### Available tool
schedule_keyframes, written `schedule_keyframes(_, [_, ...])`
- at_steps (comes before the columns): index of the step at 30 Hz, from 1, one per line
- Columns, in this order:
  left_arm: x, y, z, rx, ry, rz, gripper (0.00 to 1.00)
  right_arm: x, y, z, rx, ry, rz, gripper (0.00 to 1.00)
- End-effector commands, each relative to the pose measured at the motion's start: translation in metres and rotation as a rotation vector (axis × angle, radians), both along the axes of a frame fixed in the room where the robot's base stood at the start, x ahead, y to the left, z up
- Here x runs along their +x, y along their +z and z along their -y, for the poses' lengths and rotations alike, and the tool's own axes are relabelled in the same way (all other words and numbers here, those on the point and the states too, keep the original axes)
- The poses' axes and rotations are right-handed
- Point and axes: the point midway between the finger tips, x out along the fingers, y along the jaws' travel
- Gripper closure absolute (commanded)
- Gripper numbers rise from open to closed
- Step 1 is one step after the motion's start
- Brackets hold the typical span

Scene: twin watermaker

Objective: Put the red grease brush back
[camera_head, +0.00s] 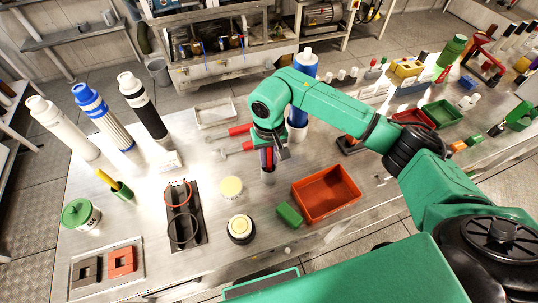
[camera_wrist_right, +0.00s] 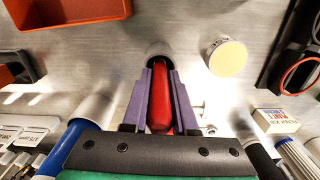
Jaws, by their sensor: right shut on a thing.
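My right gripper (camera_head: 268,160) points down over the middle of the metal table (camera_head: 205,255). In the wrist view, its two purple fingers (camera_wrist_right: 160,92) are shut on the red handle of the grease brush (camera_wrist_right: 160,100). A small grey cup (camera_head: 268,176) is directly below the fingers, and its round rim (camera_wrist_right: 159,48) shows just beyond the fingertips in the wrist view. The brush's lower end is at the cup's mouth; the fingers hide how deep it reaches. My left gripper is not in view.
A red-orange tray (camera_head: 326,192) and a green block (camera_head: 289,215) lie to the right of the cup. A blue bottle (camera_head: 304,70) stands behind my arm.

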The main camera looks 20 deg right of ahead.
Motion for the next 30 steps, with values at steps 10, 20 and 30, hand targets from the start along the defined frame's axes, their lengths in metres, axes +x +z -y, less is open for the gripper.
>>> schedule_keyframes(10, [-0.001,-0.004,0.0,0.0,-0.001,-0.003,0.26,0.0,-0.002,0.0,0.0,-0.001,0.0,0.44])
schedule_keyframes(20, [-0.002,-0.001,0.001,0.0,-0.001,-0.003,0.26,0.0,0.003,0.0,0.0,-0.001,0.001,0.44])
schedule_keyframes(30, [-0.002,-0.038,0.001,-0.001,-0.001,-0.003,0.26,0.001,0.07,0.0,0.0,0.0,0.007,0.44])
